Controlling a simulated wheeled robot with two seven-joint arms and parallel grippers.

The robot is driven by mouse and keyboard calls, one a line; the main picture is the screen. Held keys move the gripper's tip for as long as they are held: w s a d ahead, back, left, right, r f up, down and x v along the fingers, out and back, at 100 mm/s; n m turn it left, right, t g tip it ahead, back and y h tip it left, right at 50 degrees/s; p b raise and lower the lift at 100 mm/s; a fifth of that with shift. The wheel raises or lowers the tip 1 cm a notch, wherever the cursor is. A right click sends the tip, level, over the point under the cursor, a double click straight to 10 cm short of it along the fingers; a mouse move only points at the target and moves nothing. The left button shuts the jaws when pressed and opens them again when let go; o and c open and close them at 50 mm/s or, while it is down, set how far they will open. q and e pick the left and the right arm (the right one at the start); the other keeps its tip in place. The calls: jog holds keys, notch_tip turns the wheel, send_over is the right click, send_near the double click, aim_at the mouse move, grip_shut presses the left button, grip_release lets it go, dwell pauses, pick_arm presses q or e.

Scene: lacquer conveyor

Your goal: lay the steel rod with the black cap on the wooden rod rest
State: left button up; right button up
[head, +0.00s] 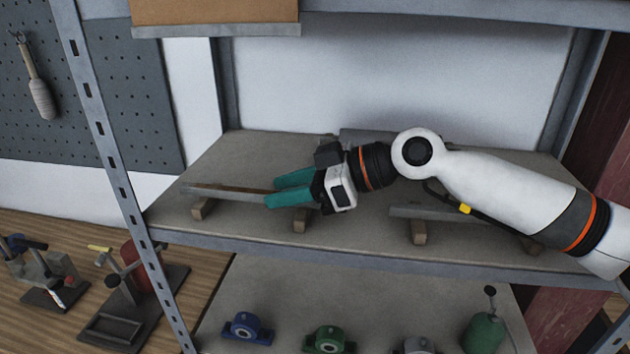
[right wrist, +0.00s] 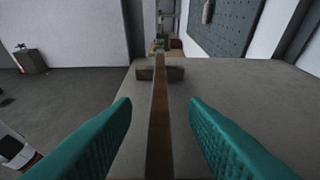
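My right gripper (head: 272,192) has teal fingers and is open over the upper shelf. A long, narrow brownish bar (head: 225,191) with a grey edge lies across small wooden blocks (head: 203,208) on the left of that shelf. In the right wrist view the fingers (right wrist: 160,105) stand apart on either side of this bar (right wrist: 159,125), with a gap on each side. A similar grey bar (head: 445,214) rests on wooden blocks (head: 419,232) at the right, partly hidden by my arm. No black cap is visible, so I cannot tell which bar is the rod. My left gripper is out of view.
The upper shelf's front edge (head: 330,257) and the left metal post (head: 103,140) bound the space. Tools stand on the wooden bench at the left.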

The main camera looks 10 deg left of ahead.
jog(key=b+v, duration=0.4)
jog(key=v, duration=0.6)
jog(key=shift+f, duration=0.15)
jog(key=shift+d+r, duration=0.4)
jog(key=shift+d, duration=0.2)
